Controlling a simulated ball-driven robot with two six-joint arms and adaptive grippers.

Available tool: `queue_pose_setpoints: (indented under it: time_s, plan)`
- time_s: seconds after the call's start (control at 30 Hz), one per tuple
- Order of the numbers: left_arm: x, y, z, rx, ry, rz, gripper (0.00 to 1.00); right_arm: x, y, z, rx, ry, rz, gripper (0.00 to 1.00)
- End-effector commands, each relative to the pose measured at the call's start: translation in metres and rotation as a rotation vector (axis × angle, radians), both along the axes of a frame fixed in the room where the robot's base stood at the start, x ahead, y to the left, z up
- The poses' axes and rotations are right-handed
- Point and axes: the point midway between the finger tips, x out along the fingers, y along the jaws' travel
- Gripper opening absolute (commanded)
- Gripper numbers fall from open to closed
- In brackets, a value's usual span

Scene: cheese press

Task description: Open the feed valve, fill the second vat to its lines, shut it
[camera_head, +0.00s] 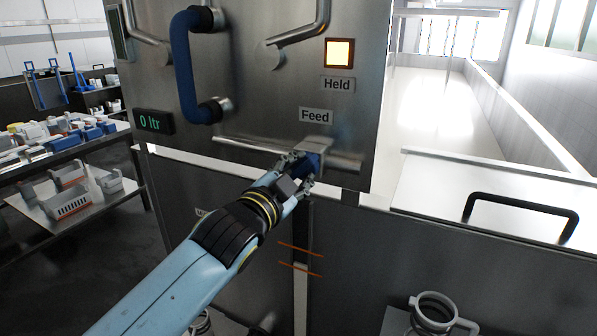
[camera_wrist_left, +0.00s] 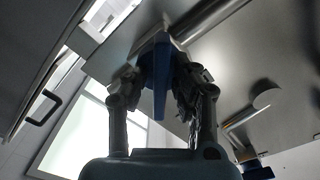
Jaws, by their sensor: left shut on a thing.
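The feed valve's blue handle (camera_head: 309,160) is on the steel panel under the "Feed" label (camera_head: 316,116). My left gripper (camera_head: 298,172) is shut on this handle. In the left wrist view the blue handle (camera_wrist_left: 158,78) stands between the two fingers. A display (camera_head: 154,121) on the panel reads "0 ltr". A square lamp (camera_head: 339,53) above the "Held" label (camera_head: 338,84) glows yellow. Below, a narrow upright strip (camera_head: 300,275) on the lower steel front is crossed by two orange lines. My arm hides part of that front. My right gripper is not in view.
A large blue-gripped handle (camera_head: 187,65) juts from the panel at upper left. A black handle (camera_head: 520,208) stands on the steel lid at right. A round metal fitting (camera_head: 434,312) is at bottom right. Loaded shelves (camera_head: 75,145) stand at left.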

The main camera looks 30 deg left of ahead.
Motion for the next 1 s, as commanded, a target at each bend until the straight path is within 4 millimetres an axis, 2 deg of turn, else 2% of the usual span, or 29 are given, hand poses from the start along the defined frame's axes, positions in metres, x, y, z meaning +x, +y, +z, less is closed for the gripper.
queue_pose_setpoints:
  time_s: [0.37,1.0]
  plan:
    - [0.0,0.0,-0.001,-0.132,-0.009,0.001,0.0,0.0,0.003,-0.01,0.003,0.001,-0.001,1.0]
    - [0.0,0.0,-0.002,-0.622,-0.034,0.002,0.0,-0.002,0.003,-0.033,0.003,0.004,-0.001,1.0]
